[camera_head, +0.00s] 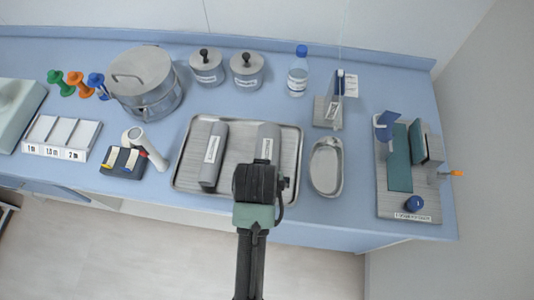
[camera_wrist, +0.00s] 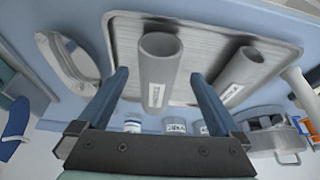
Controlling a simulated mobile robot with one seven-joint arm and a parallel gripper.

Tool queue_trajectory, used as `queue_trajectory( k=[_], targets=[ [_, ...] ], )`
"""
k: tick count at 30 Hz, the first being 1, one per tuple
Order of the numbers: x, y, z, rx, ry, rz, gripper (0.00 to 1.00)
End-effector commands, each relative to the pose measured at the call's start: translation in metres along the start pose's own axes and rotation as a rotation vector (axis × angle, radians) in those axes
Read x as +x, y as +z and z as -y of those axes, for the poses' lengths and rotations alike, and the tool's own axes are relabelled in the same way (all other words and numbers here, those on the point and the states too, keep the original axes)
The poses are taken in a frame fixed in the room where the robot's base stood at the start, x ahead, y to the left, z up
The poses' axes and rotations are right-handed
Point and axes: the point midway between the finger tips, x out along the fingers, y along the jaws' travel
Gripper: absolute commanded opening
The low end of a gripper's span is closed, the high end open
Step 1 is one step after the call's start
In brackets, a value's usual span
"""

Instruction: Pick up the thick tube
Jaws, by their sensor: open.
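Two grey tubes with white labels lie side by side on a metal tray (camera_head: 240,130). The thicker one (camera_head: 269,138) is on the right in the head view, its near end hidden behind my gripper (camera_head: 260,168). In the wrist view the thick tube (camera_wrist: 158,74) shows its wide open end between my two fingers. My gripper (camera_wrist: 159,78) is open and empty, one finger on each side of the tube in that picture. Whether the fingers touch it cannot be told. The thinner tube (camera_head: 213,155) lies to the left in the head view; it also shows outside the fingers (camera_wrist: 238,76).
A kidney dish (camera_head: 325,166) stands right of the tray. A white handheld device (camera_head: 147,147) and a dark box (camera_head: 123,162) are left of it. Lidded jars (camera_head: 247,70), a large pot (camera_head: 145,85) and a bottle (camera_head: 298,75) stand behind.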

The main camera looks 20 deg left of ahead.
Motion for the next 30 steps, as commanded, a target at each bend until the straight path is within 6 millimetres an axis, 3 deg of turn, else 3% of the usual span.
queue_trajectory(
  k=[8, 18, 28, 30],
  targets=[
    [0.016, -0.001, -0.001, 0.001, 0.000, 0.000, 1.00],
    [0.056, -0.002, -0.001, 0.000, 0.000, -0.001, 1.00],
    [0.061, -0.002, -0.001, 0.000, 0.000, -0.003, 1.00],
    [0.061, -0.002, -0.001, 0.000, 0.000, -0.003, 0.87]
  ],
)
